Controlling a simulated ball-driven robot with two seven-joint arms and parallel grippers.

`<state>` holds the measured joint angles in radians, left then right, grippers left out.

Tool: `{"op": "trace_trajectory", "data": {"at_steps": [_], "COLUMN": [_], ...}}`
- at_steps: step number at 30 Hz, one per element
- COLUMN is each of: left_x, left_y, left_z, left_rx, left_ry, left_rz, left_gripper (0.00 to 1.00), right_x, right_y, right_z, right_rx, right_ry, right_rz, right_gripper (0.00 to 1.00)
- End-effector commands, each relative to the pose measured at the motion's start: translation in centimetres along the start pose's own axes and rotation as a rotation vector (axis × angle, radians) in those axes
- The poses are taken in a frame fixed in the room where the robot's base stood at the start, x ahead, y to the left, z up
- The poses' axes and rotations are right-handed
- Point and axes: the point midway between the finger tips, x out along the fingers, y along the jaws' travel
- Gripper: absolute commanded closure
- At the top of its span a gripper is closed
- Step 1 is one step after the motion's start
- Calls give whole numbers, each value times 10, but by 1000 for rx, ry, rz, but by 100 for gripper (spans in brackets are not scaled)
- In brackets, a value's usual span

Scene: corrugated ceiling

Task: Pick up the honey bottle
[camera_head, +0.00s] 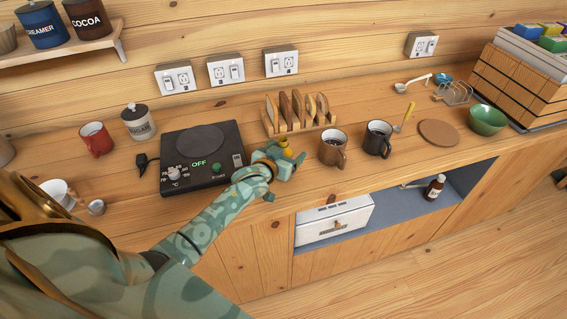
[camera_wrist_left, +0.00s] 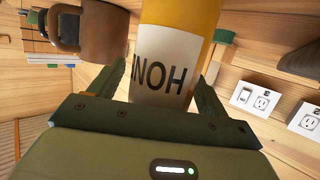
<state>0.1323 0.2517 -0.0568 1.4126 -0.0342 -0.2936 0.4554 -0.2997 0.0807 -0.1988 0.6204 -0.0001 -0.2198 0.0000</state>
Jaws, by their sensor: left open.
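The honey bottle (camera_wrist_left: 178,50) fills the middle of the left wrist view, yellow with a white label whose letters read upside down. In the head view only a small yellow part of the honey bottle (camera_head: 284,143) shows behind my left gripper (camera_head: 287,163). In the wrist view the fingers of my left gripper (camera_wrist_left: 162,85) are open, one on each side of the bottle. I cannot tell whether either finger touches it. The bottle's lower part is hidden by the gripper in the head view. My right gripper is not in view.
A hot plate (camera_head: 203,170) stands just left of the gripper. A brown mug (camera_head: 333,148) is close on its right, with a dark mug (camera_head: 377,138) beyond. A wooden toast rack (camera_head: 297,119) stands behind. The counter's front edge is near.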

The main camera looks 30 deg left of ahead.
Motion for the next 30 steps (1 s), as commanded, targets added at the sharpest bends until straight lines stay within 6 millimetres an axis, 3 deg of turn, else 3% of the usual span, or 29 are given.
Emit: {"op": "trace_trajectory", "data": {"at_steps": [6,8,12,13,23,30], "left_x": [1,1,1,1,0,-14], "left_y": [0,0,0,0,0,0], "left_z": [-1,-1,0,0,-5,-38], "left_rx": [0,0,0,0,0,0], "left_ry": [1,0,0,0,2,3], "left_rz": [0,0,0,0,0,1], "left_gripper": [23,37,76,81,81,81], "right_x": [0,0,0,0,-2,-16], "right_y": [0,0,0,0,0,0], "right_z": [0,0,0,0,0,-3], "right_rx": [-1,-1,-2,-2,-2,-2], "right_ry": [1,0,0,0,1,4], "right_rz": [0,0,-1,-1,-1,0], "right_gripper": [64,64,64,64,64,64]}}
